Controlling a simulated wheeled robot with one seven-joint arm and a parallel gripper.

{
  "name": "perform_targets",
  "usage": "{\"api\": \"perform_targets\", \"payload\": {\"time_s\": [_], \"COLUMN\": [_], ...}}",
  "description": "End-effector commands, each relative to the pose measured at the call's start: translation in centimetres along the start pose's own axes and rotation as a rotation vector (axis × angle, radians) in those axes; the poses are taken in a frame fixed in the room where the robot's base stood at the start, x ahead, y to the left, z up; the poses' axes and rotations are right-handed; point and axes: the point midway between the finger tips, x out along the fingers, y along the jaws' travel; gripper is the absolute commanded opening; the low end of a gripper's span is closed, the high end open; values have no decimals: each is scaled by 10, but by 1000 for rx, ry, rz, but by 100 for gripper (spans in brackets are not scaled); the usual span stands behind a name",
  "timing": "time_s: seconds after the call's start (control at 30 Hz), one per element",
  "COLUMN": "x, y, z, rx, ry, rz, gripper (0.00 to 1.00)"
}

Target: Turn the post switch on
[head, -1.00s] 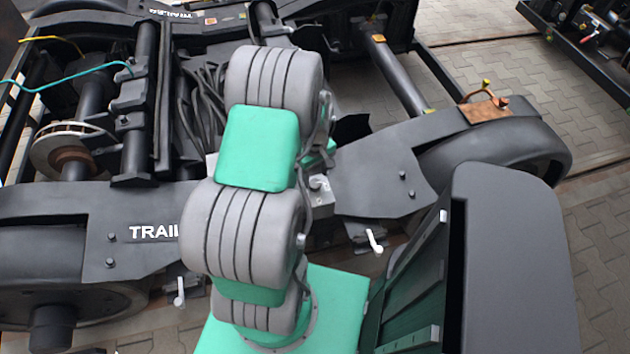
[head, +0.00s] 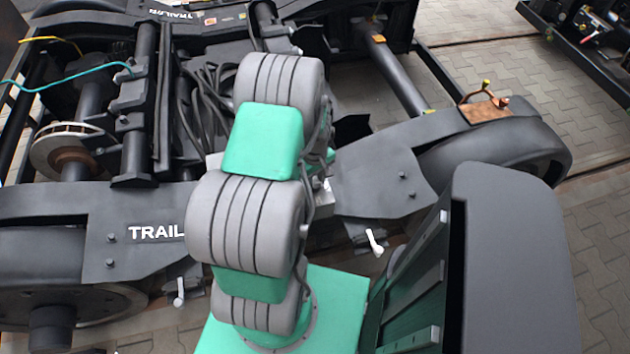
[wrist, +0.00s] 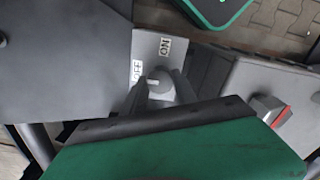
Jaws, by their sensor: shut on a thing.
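The post switch shows in the wrist view as a light grey plate (wrist: 148,48) marked ON at its upper right and OFF at its left. A grey rounded knob (wrist: 160,76) stands in front of the plate, below the labels. My gripper (wrist: 161,90) is shut on this knob, with one finger on each side. Which label the knob points at cannot be told. In the head view a light grey box (head: 322,197), seemingly the switch housing, is partly covered by my arm. My gripper is hidden there behind the arm.
A dark bogie frame (head: 385,168) surrounds the switch. A red-and-grey block (wrist: 270,109) is at the right in the wrist view. White handles hang at the frame's near side (head: 375,242) and (head: 179,292). Paved floor (head: 590,220) is free at the right.

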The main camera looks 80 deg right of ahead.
Motion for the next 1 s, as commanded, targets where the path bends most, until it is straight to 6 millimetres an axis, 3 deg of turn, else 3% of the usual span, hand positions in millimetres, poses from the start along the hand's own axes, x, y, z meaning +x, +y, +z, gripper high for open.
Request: {"api": "perform_targets", "payload": {"time_s": [0.2,0.63,1.0], "x": [0,0,0], "y": [0,0,0], "z": [0,0,0], "rx": [0,56,320], "ry": [0,0,1], "rz": [-1,-1,0], "gripper": [0,0,0]}}
